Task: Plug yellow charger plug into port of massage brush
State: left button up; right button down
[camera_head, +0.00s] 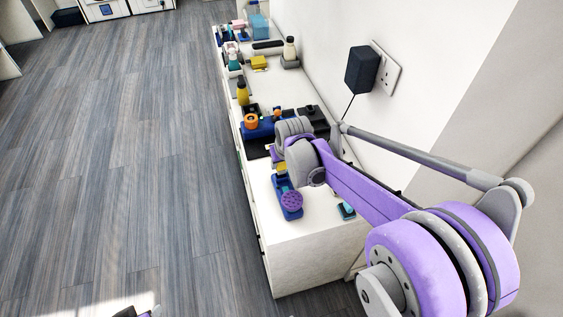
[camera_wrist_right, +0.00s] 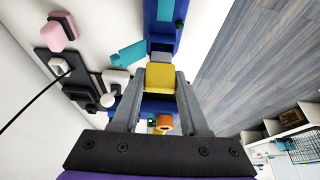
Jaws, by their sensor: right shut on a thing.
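The massage brush (camera_head: 288,200) lies on the near end of the white counter, with a blue body and a round purple head. In the wrist view its blue body (camera_wrist_right: 160,32) runs up from a grey end. The yellow charger plug (camera_wrist_right: 160,77) is between the two grey fingers of my right gripper (camera_wrist_right: 158,88), which is shut on it. The plug is in line with the brush's grey end and close to it; I cannot tell whether it is inserted. In the head view my right arm hides most of the gripper. Only a scrap of my left gripper (camera_head: 148,312) shows at the bottom edge.
The counter (camera_head: 272,82) runs along the wall and holds several bottles and grooming items. A teal item (camera_head: 346,210) lies right of the brush. A dark charger block (camera_head: 362,70) is at the wall socket (camera_head: 386,70), with a cable hanging down. Open wooden floor (camera_head: 130,150) lies left.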

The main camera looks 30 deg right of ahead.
jog(key=shift+f+b, duration=1.05)
jog(key=shift+f, duration=0.4)
jog(key=shift+c, duration=1.7)
grip_release()
jog(key=p+v, duration=0.1)
jog(key=v, duration=0.9)
jog(key=shift+s+r, duration=0.2)
jog(key=shift+r, duration=0.2)
jog(key=shift+a, duration=0.1)
jog(key=s+a+f+n+t+p, duration=0.1)
jog(key=s+a+p, duration=0.3)
jog(key=s+a, duration=0.5)
jog(key=s+f+n, duration=0.1)
jog(key=s, duration=0.7)
jog(key=shift+a+f+y+p, duration=0.2)
jog(key=shift+y+p, duration=0.2)
